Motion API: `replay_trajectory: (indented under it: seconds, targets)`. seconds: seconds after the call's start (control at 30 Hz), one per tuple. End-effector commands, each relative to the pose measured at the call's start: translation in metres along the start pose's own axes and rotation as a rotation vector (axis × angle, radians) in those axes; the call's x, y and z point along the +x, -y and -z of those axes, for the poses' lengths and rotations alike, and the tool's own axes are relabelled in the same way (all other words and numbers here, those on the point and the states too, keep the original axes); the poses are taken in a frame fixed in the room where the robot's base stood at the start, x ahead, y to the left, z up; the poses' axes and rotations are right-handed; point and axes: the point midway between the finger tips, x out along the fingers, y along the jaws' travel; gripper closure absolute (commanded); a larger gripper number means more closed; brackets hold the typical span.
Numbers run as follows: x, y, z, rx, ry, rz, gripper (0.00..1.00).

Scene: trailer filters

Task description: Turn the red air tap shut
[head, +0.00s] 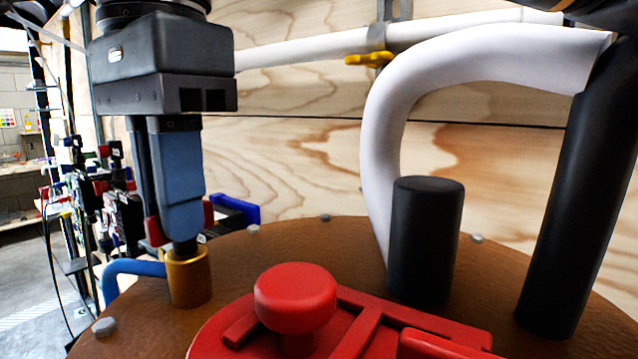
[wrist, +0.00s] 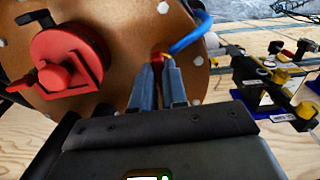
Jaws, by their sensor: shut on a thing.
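The red air tap (head: 154,230) sits on top of a brass fitting (head: 189,277) on the round brown lid, with a blue hose (head: 130,270) leaving the fitting to the left. My gripper (head: 183,232) points down over the fitting, its blue-grey fingers shut on the tap handle. Red ends of the handle show on both sides of the fingers; its middle is hidden. In the wrist view, my gripper (wrist: 166,64) closes on the red tap (wrist: 157,54), beside the blue hose (wrist: 190,38). The handle's exact turn angle is hard to tell.
The brown lid (head: 240,257) carries a red cover with a round knob (head: 295,297) and a black cylinder (head: 426,240). A white pipe (head: 385,130) bends behind it. A yellow handle (head: 368,59) hangs near the plywood wall. Cluttered gear (head: 100,200) stands at left.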

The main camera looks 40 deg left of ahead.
Motion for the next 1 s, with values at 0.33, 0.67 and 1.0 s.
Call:
replay_trajectory:
  seconds: [0.33, 0.67, 1.0]
  targets:
    - [-0.0012, 0.0009, 0.0013, 0.234, -0.003, 0.000, 1.00]
    - [-0.0009, 0.0025, 0.0017, 0.546, -0.003, 0.001, 1.00]
    - [-0.0006, 0.0035, 0.0029, 0.870, -0.003, 0.001, 1.00]
